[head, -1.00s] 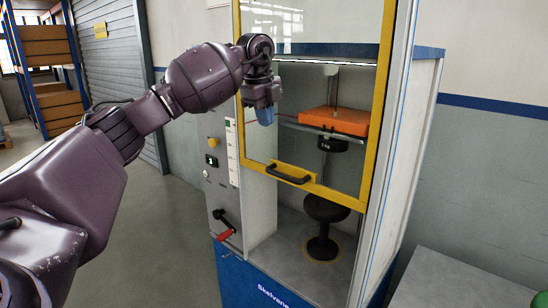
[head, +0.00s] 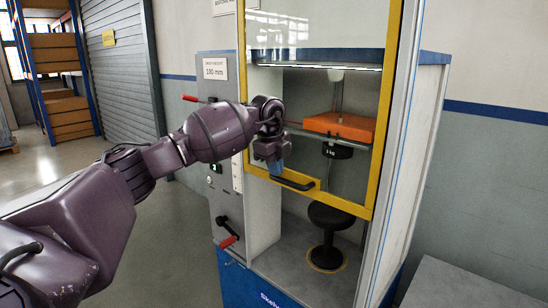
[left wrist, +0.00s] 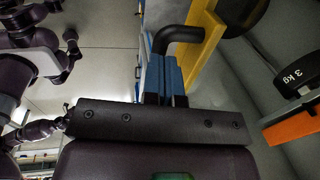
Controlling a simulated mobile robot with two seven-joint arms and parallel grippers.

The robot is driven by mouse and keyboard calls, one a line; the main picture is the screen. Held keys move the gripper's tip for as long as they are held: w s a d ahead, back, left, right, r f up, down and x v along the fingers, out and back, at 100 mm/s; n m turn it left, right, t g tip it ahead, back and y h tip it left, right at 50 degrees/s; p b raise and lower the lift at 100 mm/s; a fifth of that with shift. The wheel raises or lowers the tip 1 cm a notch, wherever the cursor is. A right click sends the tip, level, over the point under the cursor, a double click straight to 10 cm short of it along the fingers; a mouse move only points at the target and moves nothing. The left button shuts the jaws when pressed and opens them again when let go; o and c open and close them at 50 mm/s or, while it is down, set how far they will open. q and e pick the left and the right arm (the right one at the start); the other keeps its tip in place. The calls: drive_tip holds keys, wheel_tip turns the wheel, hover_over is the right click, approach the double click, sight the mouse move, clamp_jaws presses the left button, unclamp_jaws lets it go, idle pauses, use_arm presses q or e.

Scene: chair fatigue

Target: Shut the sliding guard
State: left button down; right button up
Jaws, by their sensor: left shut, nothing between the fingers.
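The sliding guard (head: 372,155) is a clear pane in a yellow frame on the test cabinet. It stands raised, with an open gap between its bottom bar and the cabinet floor. A black bar handle (head: 293,183) sits on the yellow bottom bar. My left gripper (head: 276,168) points down at the handle's left end, its blue fingers shut and empty. In the left wrist view the fingertips (left wrist: 167,70) are close beside the black handle (left wrist: 180,34); contact is unclear. Purple parts of mine show at the left there, but the right gripper cannot be made out clearly.
Inside the cabinet are an orange block (head: 340,126), a black weight (head: 337,151) and a black round-topped stand (head: 328,215). A red-tipped crank (head: 228,234) is on the left panel. A grey surface (head: 458,285) lies at lower right.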

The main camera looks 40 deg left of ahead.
use_arm(q)
drive_tip(key=shift+f, duration=0.3)
use_arm(e)
drive_tip(key=shift+f, duration=0.2)
use_arm(q)
drive_tip(key=shift+f, duration=0.6)
wheel_tip(320, 180, down, 42)
drive_tip(key=b, duration=0.7)
drive_tip(key=shift+f, duration=0.25)
use_arm(e)
drive_tip(key=shift+g, duration=0.4)
wheel_tip(320, 180, down, 6)
drive_tip(key=shift+w+a+r, duration=0.1)
drive_tip(key=shift+a+r, duration=0.05)
drive_tip(key=shift+r, duration=0.05)
